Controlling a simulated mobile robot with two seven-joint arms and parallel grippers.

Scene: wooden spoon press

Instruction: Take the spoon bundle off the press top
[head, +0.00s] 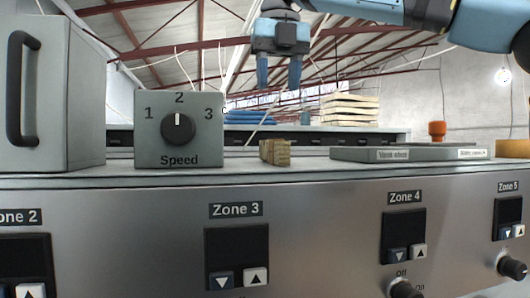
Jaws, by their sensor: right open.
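The spoon bundle (275,152) looks like a small light-brown wooden block. It lies on the press top (300,166) near the middle of the head view, right of the speed control box. My right gripper (279,84) hangs from above with its blue fingers pointing down. It is open, with nothing between the fingers, and shows above the bundle in the picture with a clear gap. My left gripper is not in view.
The grey speed box (180,128) stands left of the bundle, and a grey handled cabinet (70,90) is farther left. A flat grey labelled tray (410,153) lies to the right. An orange-brown object (437,130) stands behind it. The front panel (330,235) carries zone controls.

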